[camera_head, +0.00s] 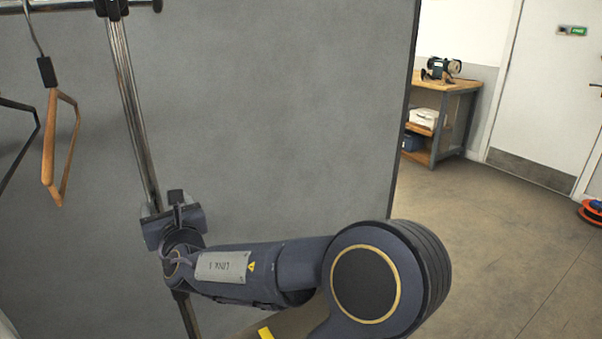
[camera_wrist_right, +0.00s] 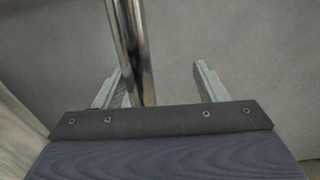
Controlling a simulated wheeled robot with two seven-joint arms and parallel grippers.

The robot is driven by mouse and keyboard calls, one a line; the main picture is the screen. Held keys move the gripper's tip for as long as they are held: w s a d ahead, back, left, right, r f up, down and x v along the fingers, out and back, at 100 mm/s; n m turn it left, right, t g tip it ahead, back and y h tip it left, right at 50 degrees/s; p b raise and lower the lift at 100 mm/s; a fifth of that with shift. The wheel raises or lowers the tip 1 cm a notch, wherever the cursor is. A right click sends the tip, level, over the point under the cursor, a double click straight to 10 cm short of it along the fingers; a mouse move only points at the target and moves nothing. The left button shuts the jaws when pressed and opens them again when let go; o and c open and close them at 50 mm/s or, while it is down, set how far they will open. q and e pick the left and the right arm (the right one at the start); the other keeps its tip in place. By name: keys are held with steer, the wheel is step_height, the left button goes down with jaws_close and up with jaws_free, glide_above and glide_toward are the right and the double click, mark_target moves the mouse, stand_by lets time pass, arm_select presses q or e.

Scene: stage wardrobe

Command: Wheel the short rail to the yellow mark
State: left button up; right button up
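The short rail shows as a metal upright (camera_head: 130,95) with a dark top bar (camera_head: 75,5) at the upper left of the head view. My right gripper (camera_head: 176,200) is at the lower part of the upright. In the right wrist view the upright (camera_wrist_right: 130,45) passes between the spread fingers of my right gripper (camera_wrist_right: 162,85), close to the left finger and clear of the right one. A small yellow patch (camera_head: 265,333) shows at the bottom edge; I cannot tell whether it is the floor mark. The rail's base and wheels are hidden. My left gripper is out of view.
A wooden hanger (camera_head: 48,150) and a black hanger (camera_head: 22,150) hang at the left. A large grey panel (camera_head: 280,110) stands behind the rail. A workbench (camera_head: 440,95), a door (camera_head: 550,90) and an orange reel (camera_head: 590,213) are farther right. The floor (camera_head: 490,240) there is open.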

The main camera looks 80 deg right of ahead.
steer(key=shift+s+d+b, duration=3)
steer(key=shift+s+d, duration=1.95)
steer(key=shift+s, duration=1.25)
steer(key=shift+s+d+b, duration=3)
steer(key=shift+s+d, duration=1.9)
steer(key=shift+s, duration=1.3)
steer(key=w+a+b+v, duration=0.1)
steer(key=b+v, duration=0.1)
steer(key=v, duration=1)
steer(key=shift+w+b, duration=0.2)
steer(key=shift+b, duration=0.1)
